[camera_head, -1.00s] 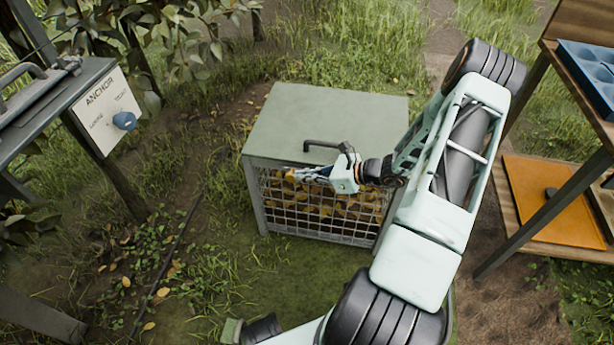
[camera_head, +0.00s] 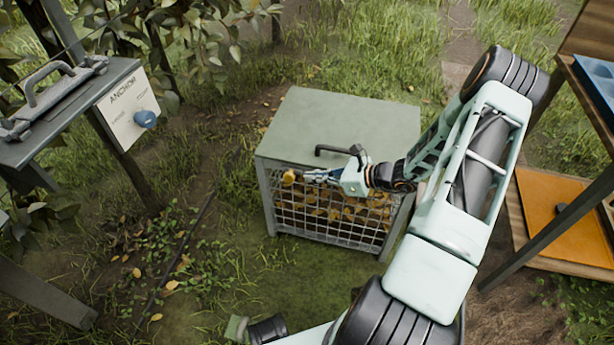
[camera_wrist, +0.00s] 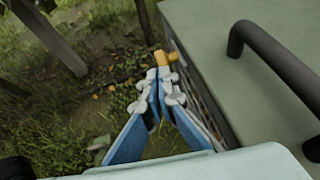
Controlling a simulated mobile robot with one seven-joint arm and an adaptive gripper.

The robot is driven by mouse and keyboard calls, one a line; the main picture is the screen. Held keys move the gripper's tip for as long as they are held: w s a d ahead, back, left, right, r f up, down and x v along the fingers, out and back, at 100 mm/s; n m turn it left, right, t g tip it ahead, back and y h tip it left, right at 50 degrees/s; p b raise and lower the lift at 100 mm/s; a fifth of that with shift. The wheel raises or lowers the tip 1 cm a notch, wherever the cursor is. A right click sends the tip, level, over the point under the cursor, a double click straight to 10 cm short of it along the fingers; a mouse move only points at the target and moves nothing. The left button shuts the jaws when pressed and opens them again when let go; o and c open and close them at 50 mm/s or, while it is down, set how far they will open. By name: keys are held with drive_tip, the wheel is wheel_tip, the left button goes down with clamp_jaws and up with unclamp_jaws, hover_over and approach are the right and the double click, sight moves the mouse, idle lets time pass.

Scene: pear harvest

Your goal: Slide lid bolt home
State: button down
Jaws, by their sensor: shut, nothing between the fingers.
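A grey-green crate lid (camera_head: 345,120) lies flat and closed on a mesh-fronted crate (camera_head: 264,205). A yellow bolt piece (camera_head: 289,176) shows at the upper left of the crate's front, just under the lid edge. It also shows in the wrist view (camera_wrist: 162,62), right beyond my fingertips. My gripper (camera_head: 308,176) is shut and empty at the crate's front, just right of the yellow piece. In the wrist view my blue fingers with pale tips (camera_wrist: 160,82) meet close to it. I cannot tell whether they touch it. The rest of the bolt is hidden.
A dark bent handle (camera_head: 340,150) stands on the lid, close above my gripper. A bench with an ANCHOR panel and blue knob (camera_head: 145,119) is at left. A shelf with an orange board (camera_head: 560,215) is at right.

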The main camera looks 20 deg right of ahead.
drive_tip(key=p+v, duration=0.1)
drive_tip(key=v, duration=0.8)
drive_tip(key=shift+p, duration=0.4)
drive_tip(key=shift+s, duration=0.1)
